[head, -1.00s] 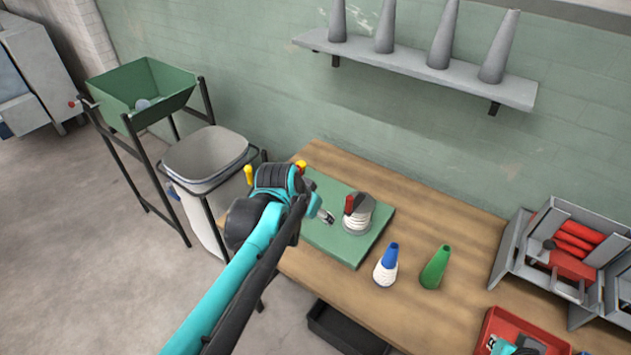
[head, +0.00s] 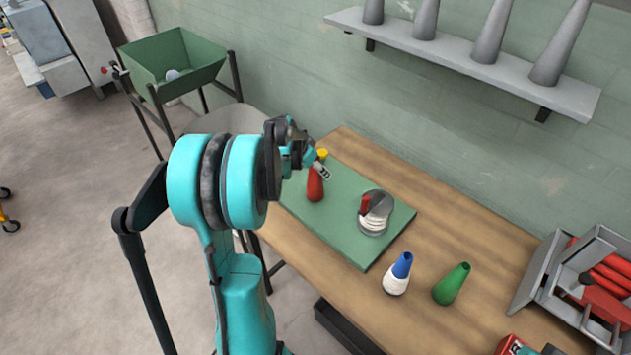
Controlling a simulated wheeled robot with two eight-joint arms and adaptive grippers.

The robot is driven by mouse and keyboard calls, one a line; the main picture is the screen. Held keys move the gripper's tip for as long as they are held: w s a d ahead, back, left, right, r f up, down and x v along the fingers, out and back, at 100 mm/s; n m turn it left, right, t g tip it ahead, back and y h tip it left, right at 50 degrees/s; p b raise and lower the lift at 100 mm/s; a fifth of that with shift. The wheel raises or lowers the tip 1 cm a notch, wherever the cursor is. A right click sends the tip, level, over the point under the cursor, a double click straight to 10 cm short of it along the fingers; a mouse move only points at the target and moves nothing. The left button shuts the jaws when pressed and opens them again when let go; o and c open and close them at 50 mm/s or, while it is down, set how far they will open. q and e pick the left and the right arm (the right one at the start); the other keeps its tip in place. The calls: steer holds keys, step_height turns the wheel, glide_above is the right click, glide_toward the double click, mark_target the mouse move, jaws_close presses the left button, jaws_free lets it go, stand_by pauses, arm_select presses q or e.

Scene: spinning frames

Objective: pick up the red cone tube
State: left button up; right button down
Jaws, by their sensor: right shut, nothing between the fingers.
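A red cone tube (head: 315,187) stands on the green mat (head: 350,240) near its left part. My right gripper (head: 322,171) is shut and empty. In the picture its fingertips overlap the upper part of the red cone; I cannot tell whether they touch it. My left gripper is not in view.
A grey-white wound item (head: 376,215) with a dark red part is on the mat. A blue-topped white cone (head: 397,275) and a green cone (head: 452,284) stand on the wooden table (head: 470,235). A yellow item (head: 322,154) is behind the red cone. Grey cones (head: 493,32) line the shelf.

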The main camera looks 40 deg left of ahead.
arm_select(q)
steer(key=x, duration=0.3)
steer(key=shift+b, duration=0.35)
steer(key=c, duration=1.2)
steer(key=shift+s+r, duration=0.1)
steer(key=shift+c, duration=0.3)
